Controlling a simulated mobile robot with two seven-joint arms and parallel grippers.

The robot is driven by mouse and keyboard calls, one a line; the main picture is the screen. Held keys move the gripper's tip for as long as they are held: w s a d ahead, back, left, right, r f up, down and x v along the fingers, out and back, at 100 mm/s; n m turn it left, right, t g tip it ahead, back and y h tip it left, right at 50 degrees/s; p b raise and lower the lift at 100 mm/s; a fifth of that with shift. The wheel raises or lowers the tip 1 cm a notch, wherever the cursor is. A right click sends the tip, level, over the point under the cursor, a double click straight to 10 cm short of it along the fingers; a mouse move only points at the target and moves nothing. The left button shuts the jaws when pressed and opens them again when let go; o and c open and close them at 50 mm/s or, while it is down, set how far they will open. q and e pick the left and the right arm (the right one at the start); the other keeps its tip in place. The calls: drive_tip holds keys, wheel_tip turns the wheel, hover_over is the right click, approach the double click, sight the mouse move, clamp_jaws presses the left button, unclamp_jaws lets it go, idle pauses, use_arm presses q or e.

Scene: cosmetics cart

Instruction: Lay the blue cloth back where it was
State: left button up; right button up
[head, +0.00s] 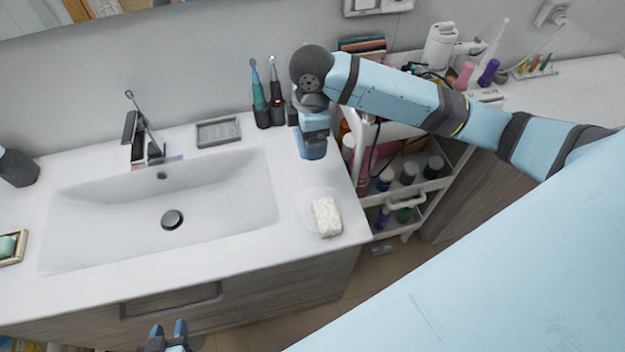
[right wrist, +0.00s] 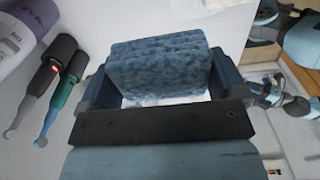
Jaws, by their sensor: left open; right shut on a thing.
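The blue cloth (right wrist: 155,66) is a folded, mottled blue block in the right wrist view. My right gripper (right wrist: 162,84) is shut on it, with a finger at each side. In the head view my right arm reaches in from the right, and its gripper (head: 312,146) points down over the counter's right end, right of the sink. I cannot tell there whether the cloth touches the counter. My left gripper (head: 169,336) is open and empty at the bottom edge, in front of the sink cabinet.
Two electric toothbrushes (head: 268,100) stand left of my right gripper. A white lumpy piece (head: 327,217) lies on a clear dish (head: 309,202) nearer the counter's front. A white cart (head: 403,190) with several bottles stands to the right. A grey tray (head: 218,131) sits behind the sink (head: 110,205).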

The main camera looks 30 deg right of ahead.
drive_tip(key=r+n, duration=0.1)
drive_tip(key=n, duration=0.1)
drive_tip(key=r+n+b, duration=0.1)
drive_tip(key=n, duration=0.1)
drive_tip(key=r+n+b, duration=0.1)
drive_tip(key=n, duration=0.2)
drive_tip(key=shift+w+d+r, duration=0.15)
drive_tip(key=shift+w+r, duration=0.1)
drive_tip(key=shift+w, duration=0.1)
drive_tip(key=shift+d+r+n, duration=0.1)
drive_tip(key=shift+r+n, duration=0.3)
drive_tip(key=shift+n, duration=0.6)
drive_tip(key=shift+f, duration=0.35)
hover_over(312, 179)
wheel_tip(312, 179, down, 15)
drive_tip(key=shift+r, duration=0.1)
drive_tip(key=shift+f+p, duration=0.35)
drive_tip(key=shift+f, duration=1.75)
drive_tip(key=shift+f, duration=0.1)
drive_tip(key=o, duration=0.5)
drive_tip(key=shift+o, duration=0.2)
